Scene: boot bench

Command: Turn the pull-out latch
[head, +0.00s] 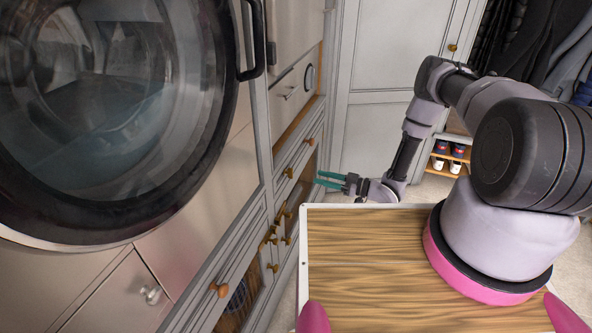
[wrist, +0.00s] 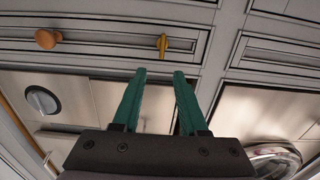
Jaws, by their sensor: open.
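The pull-out latch (wrist: 163,45) is a small brass piece on a grey drawer front in the wrist view, upright and just beyond my fingertips. In the head view the brass piece at the near end of the drawer under the small appliance looks like this latch (head: 289,172). My gripper (head: 318,180) has two teal fingers pointing left at the cabinet fronts. In the wrist view the fingers of my gripper (wrist: 159,73) are apart with nothing between them. The latch appears apart from the fingers; the exact gap cannot be told.
An orange-brown knob (wrist: 47,38) sits on the same drawer. A steel appliance with a round dial (wrist: 42,100) is close by. A large round glass door (head: 110,110) fills the left of the head view. More brass fittings (head: 271,237) lie lower. A shoe rack (head: 450,158) stands behind.

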